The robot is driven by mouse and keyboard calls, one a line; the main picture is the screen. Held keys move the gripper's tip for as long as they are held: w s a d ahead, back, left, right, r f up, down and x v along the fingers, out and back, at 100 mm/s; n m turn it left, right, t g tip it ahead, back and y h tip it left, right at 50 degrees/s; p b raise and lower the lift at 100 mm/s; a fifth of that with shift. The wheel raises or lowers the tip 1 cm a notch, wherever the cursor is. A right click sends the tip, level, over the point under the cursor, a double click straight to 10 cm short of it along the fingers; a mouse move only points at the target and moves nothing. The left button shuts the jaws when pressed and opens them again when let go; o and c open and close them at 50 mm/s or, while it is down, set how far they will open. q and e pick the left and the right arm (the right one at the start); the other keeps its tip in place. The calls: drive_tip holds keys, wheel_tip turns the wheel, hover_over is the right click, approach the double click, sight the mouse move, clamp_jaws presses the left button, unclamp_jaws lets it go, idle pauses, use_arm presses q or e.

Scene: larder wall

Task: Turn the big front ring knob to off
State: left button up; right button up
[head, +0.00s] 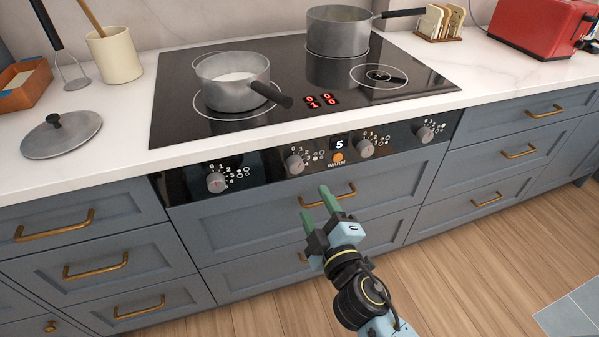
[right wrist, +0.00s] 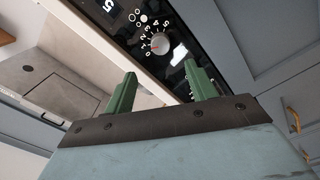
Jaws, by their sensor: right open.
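A black control panel (head: 262,172) on the front of the hob carries a row of several grey knobs. The second knob from the left (head: 294,165) appears to be the one in the right wrist view (right wrist: 160,45), with numbers and ring icons beside it, one icon filled. I cannot read its pointer surely. The red hob display (head: 321,100) shows 1 at its front left and 0 elsewhere. My right gripper (head: 315,201) is open and empty, with green fingers, below the panel and apart from the knobs. My left gripper is not in view.
A saucepan with pale contents (head: 232,80) stands on the front left ring, its handle pointing right. Another pot (head: 338,32) stands behind. An orange WARM button (head: 338,158) sits mid-panel under a display showing 5. Brass drawer handles (head: 327,196) project below the panel.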

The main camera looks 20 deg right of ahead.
sight(298, 169)
drive_tip(key=w, duration=1)
drive_tip(key=shift+a, duration=0.2)
drive_tip(key=shift+w, duration=0.55)
drive_tip(key=c, duration=1)
